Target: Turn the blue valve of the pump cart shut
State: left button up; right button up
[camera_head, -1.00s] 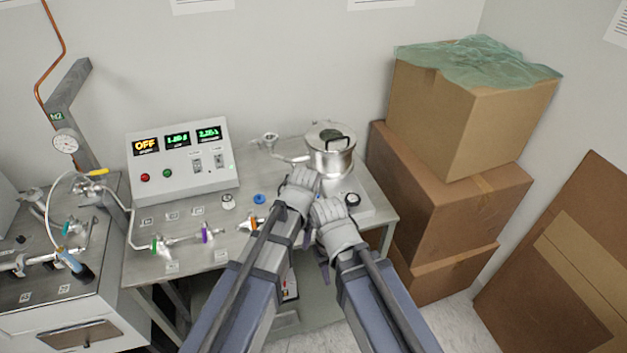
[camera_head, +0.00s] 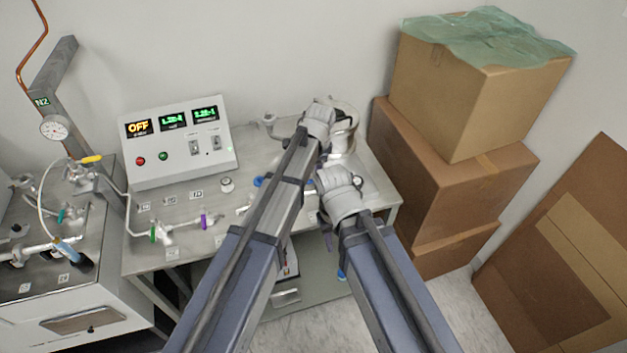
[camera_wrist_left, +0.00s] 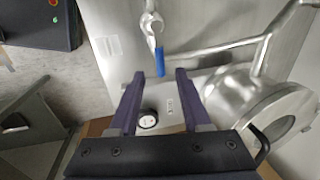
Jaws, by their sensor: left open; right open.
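In the left wrist view, a blue valve handle (camera_wrist_left: 159,62) sticks out from a silver metal valve fitting (camera_wrist_left: 152,28). My left gripper (camera_wrist_left: 159,78) is open, with one dark finger on either side of the handle's near end, and I see no contact. In the head view my left gripper (camera_head: 318,118) is over the bench beside the metal vessel, its fingertips hidden. A blue spot (camera_head: 258,182) shows left of that arm; I cannot tell if it is the same handle.
The control panel (camera_head: 180,145) reads OFF. The metal vessel (camera_head: 344,140), partly hidden, stands close to the left gripper. Stacked boxes (camera_head: 440,190) stand right of the bench.

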aim_at(313, 181)
pick_arm(q)
jog(key=f+b, duration=0.2)
jog(key=w+f+b, duration=0.1)
jog(key=f+b, duration=0.1)
jog(key=f, duration=0.1)
jog(key=shift+a, duration=0.15)
grip_shut()
dwell(1.3)
